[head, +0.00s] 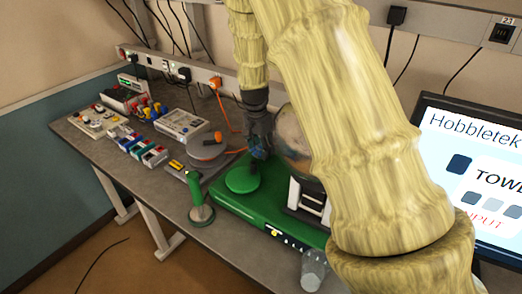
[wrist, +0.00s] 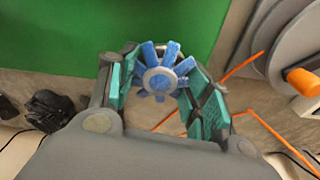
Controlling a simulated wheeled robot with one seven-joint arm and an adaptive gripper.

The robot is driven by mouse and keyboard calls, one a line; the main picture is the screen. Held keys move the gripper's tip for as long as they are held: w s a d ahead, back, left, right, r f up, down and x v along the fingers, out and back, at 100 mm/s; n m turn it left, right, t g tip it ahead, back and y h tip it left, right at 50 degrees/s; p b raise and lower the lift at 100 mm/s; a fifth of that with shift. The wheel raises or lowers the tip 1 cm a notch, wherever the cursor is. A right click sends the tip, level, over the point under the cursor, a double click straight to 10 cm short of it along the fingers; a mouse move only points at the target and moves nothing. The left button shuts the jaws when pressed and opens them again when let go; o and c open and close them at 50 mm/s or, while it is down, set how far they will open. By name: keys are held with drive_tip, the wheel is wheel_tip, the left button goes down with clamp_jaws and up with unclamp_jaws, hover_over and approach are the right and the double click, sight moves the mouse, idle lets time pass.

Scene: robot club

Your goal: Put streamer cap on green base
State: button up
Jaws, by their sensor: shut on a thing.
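The streamer cap, a blue spoked wheel with a grey hub, sits between my fingers in the wrist view (wrist: 160,78). My gripper (wrist: 155,95) has teal finger pads and is shut on it. In the head view my gripper (head: 258,150) hangs above the back left part of the green base, and only a small bluish bit of the cap shows there. The green base (head: 232,209) is a flat green platform with a raised round green disc (head: 242,181) on it. In the wrist view the base (wrist: 110,22) fills the top left, beyond the cap.
A green post on a round foot (head: 201,207) stands left of the base. A grey reel with an orange knob (head: 208,147) lies behind it. A clear cup (head: 313,270) stands in front. A monitor (head: 475,170) is at right. Several small parts crowd the table's left end.

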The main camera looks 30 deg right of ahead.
sight(258, 148)
wheel_tip(258, 148, down, 2)
drive_tip(key=shift+d+f, duration=0.15)
drive_tip(key=o, duration=1)
drive_tip(key=r, duration=0.4)
drive_tip(key=a+r+b, duration=0.1)
drive_tip(key=r, duration=0.3)
drive_tip(key=r+b, duration=0.1)
drive_tip(key=r, duration=0.3)
drive_tip(key=shift+s+a+r, duration=0.1)
drive_tip(key=shift+a, duration=0.15)
